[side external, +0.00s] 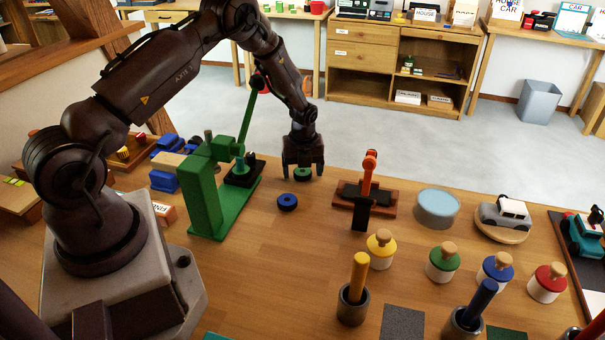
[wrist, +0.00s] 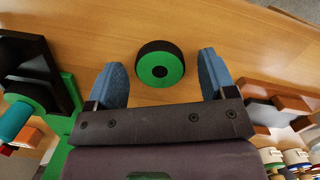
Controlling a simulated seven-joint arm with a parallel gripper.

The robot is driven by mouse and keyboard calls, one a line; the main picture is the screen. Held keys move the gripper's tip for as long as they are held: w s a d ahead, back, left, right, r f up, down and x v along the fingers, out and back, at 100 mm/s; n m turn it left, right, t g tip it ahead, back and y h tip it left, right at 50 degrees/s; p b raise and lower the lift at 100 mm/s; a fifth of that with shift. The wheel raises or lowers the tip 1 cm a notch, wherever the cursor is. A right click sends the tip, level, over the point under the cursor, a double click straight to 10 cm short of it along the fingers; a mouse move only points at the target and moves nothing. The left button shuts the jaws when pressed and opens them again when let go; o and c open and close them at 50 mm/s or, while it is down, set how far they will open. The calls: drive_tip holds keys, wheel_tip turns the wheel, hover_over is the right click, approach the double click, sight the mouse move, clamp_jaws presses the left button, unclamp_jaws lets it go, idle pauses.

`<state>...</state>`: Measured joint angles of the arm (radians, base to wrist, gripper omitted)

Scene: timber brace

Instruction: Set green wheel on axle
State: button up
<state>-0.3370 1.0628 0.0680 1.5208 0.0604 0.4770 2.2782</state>
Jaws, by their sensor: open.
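The green wheel, with a dark tyre and a dark centre hole, lies flat on the table in the wrist view (wrist: 160,64). It also shows in the side view (side external: 303,174), partly covered by my fingers. My gripper (side external: 303,172) is low over the table, pointing down, with its fingers apart on either side of the wheel. In the wrist view my two blue-grey fingertips (wrist: 164,80) are open and the wheel lies between and slightly beyond them, apart from both. A blue wheel (side external: 287,202) lies on the table in front of it. I cannot make out the axle with certainty.
A green press with a lever (side external: 208,195) stands left of the wheels. A dark fixture with an orange lever (side external: 366,195) stands to the right. Beyond it are a round blue-grey pad (side external: 437,207) and a toy car (side external: 505,213). Lidded jars (side external: 381,249) stand in front.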

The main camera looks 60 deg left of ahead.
drive_tip(key=c, duration=1)
